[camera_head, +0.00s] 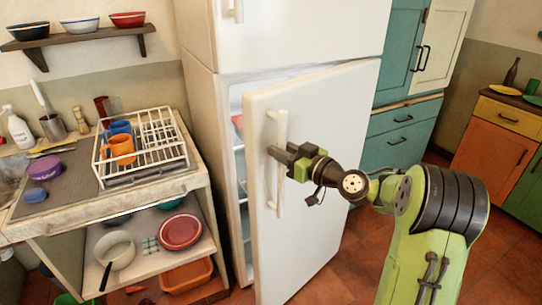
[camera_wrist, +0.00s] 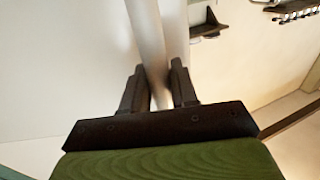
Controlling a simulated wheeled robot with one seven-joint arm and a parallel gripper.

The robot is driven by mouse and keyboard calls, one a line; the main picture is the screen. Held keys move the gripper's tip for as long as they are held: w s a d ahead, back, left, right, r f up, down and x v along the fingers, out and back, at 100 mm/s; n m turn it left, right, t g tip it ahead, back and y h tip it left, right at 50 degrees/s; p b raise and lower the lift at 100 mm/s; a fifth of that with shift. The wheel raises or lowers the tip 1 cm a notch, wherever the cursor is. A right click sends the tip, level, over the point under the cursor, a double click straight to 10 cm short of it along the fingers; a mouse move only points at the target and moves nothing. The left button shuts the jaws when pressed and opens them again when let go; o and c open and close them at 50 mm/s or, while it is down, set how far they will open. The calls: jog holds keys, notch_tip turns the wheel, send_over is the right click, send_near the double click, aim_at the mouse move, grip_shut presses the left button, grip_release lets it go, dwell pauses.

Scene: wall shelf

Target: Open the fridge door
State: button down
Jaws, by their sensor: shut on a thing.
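The white fridge (camera_head: 200,140) stands in the middle of the head view. Its lower fridge door (camera_head: 310,190) is partly open, swung out from the body, and a strip of the lit inside shows along its left side. A vertical white handle (camera_head: 281,185) is on the door near its free edge. My gripper (camera_head: 280,152) is at the upper half of this handle. In the wrist view, the two dark fingers of my gripper (camera_wrist: 158,85) are on either side of the pale handle (camera_wrist: 147,35), closed on it. The upper door (camera_head: 300,35) is shut.
A counter with a dish rack (camera_head: 145,145) and orange and blue mugs is left of the fridge. Open shelves below hold a pan (camera_head: 117,248), a red bowl (camera_head: 180,231) and an orange tub (camera_head: 187,275). Teal cabinets (camera_head: 400,115) stand to the right. Tiled floor (camera_head: 335,275) shows beside the door.

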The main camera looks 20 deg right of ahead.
dwell(0.3)
jog(key=c, duration=1)
grip_release()
jog(key=v, duration=1.5)
jog(key=shift+s+d+r+b, duration=0.1)
jog(key=shift+s+d+b, duration=0.1)
jog(key=shift+s+b, duration=0.15)
